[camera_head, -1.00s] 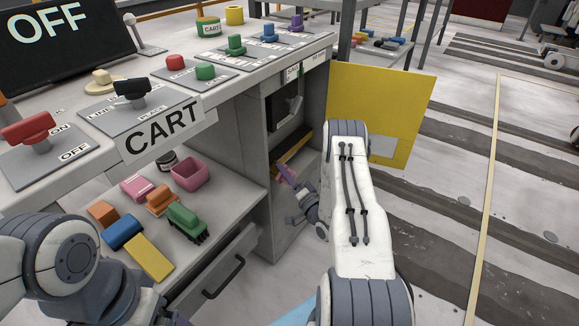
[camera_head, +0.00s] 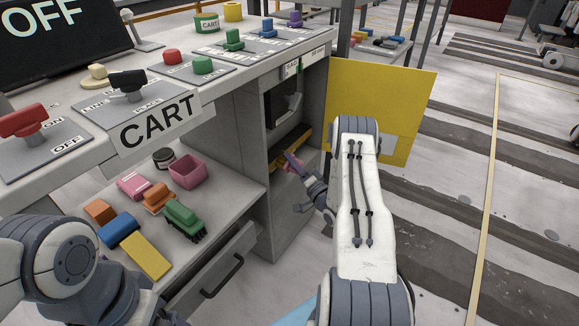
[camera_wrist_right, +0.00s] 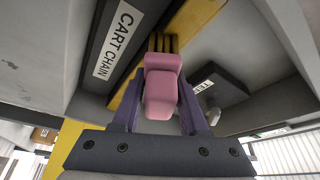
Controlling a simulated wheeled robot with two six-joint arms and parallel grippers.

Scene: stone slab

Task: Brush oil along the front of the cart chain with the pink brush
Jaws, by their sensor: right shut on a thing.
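My right gripper (camera_wrist_right: 160,112) is shut on the pink brush (camera_wrist_right: 162,88), whose handle sits between the purple fingers. In the head view this gripper (camera_head: 290,162) is at the opening of the grey cabinet under the counter. The dark brush end points toward a yellow bar (camera_wrist_right: 193,25) inside the cabinet; whether it touches is unclear. A dark panel labelled CART CHAIN (camera_wrist_right: 118,42) is just left of the brush in the wrist view. The chain itself is not clearly distinguishable. My left arm is at the lower left of the head view; its fingers are mostly cut off.
A yellow cabinet door (camera_head: 385,95) stands open beside my right arm. A shelf (camera_head: 235,190) holds a pink cup (camera_head: 187,173), a dark jar (camera_head: 163,158) and several coloured blocks and brushes. A grey drawer (camera_head: 222,275) is below.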

